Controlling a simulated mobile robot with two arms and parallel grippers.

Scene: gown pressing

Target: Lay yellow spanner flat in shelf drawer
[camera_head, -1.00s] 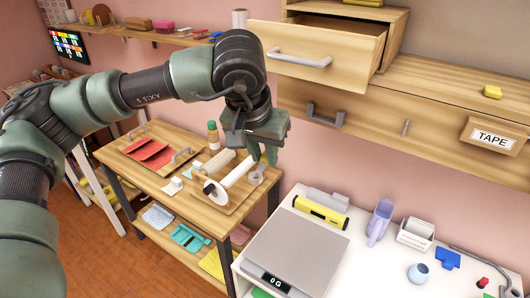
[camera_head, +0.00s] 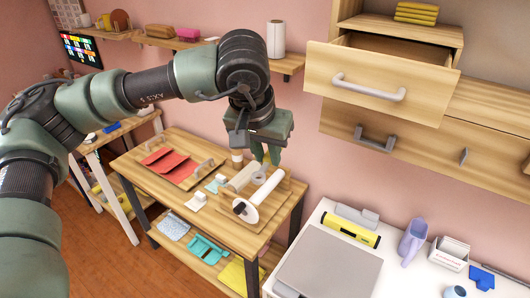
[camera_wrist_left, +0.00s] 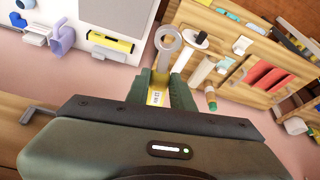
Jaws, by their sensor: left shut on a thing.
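My left gripper (camera_head: 267,157) is shut on the yellow spanner and holds it in the air in front of the pink wall. In the left wrist view the gripper (camera_wrist_left: 161,88) has its fingers on both sides of the spanner's yellow, labelled handle (camera_wrist_left: 156,97). The spanner's grey ring end (camera_wrist_left: 168,39) points away from the gripper. In the head view only the ring end (camera_head: 259,178) shows clearly below the fingers. The wooden shelf drawer (camera_head: 320,72) is pulled open, above and right of the gripper. Most of its inside is hidden by its front. My right gripper is out of view.
A wooden table (camera_head: 158,196) with rolls and red pieces stands below the gripper. A white bench (camera_head: 401,275) with a scale (camera_head: 331,263) and a yellow device (camera_head: 350,229) is lower right. Yellow folded cloths (camera_head: 416,13) lie above the drawer.

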